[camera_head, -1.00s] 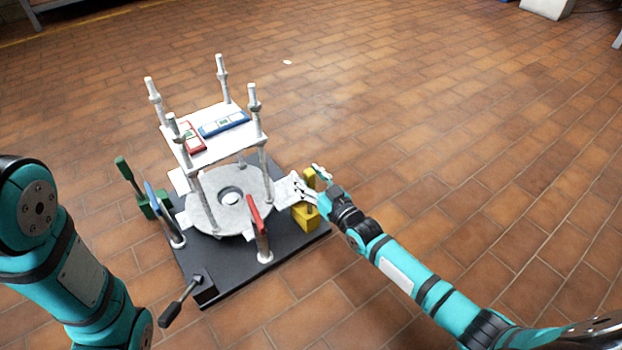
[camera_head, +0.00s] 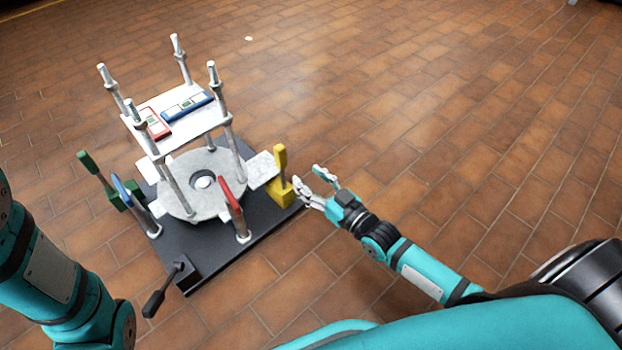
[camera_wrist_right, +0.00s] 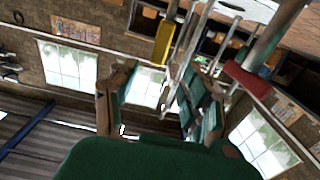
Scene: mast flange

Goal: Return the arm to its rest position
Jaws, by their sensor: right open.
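My right gripper (camera_head: 318,184) is open and empty in the head view. It is just right of the yellow-handled lever (camera_head: 281,178) on the flange fixture, with a gap between them. In the right wrist view my open fingers (camera_wrist_right: 150,110) frame windows and a wall, and the yellow handle (camera_wrist_right: 164,42) and red handle (camera_wrist_right: 247,79) show above them. My left arm comes in at the left edge of the head view, and its gripper is out of frame.
The fixture's black base (camera_head: 215,258) carries a round grey flange (camera_head: 178,201), posts, a white top plate (camera_head: 199,127), and red (camera_head: 232,196), blue (camera_head: 123,192) and green (camera_head: 87,163) handles. A black-handled lever (camera_head: 154,302) sticks out in front. Tiled floor at right is clear.

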